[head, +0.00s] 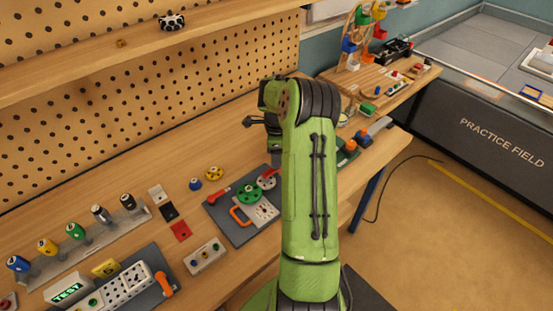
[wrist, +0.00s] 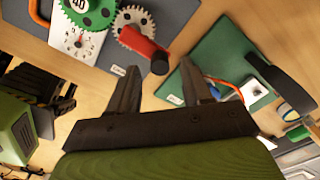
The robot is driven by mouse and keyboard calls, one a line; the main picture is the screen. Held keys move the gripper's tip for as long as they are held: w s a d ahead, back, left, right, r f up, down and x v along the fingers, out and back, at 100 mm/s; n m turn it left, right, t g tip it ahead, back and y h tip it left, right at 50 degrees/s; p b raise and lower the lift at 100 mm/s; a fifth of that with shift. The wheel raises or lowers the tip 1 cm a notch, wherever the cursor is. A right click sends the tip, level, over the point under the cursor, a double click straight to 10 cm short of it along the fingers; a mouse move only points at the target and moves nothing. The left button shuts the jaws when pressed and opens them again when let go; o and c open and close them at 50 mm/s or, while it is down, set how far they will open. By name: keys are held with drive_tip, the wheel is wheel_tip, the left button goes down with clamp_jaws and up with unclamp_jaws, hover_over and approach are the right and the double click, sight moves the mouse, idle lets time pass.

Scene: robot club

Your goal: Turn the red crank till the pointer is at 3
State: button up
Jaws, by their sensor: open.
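The red crank (wrist: 145,46) is an arm with a dark knob at its end, on a small grey gear (wrist: 128,30). It also shows in the head view (head: 270,172), partly beside my arm. A green gear (wrist: 88,8) marked 40 is beside the grey gear. A white dial plate (wrist: 90,45) has a small pointer (wrist: 79,42); its reading is too small to tell. My gripper (wrist: 160,65) is open and empty. The crank's knob appears between its fingertips in the wrist view, but I cannot tell the depth gap. My arm hides the gripper's fingers in the head view.
The dark grey board (head: 232,233) also carries an orange handle (head: 238,215) and a red lever (head: 220,194). A green board (wrist: 215,65) with an orange handle is to the right in the wrist view. Blocks and a sensor box (head: 205,256) stand nearby. A pegboard (head: 150,90) backs the bench.

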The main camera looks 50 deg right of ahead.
drive_tip(key=shift+f, duration=0.75)
drive_tip(key=shift+c, duration=0.4)
clamp_jaws()
drive_tip(key=shift+w+n, duration=0.15)
drive_tip(key=shift+n, duration=0.15)
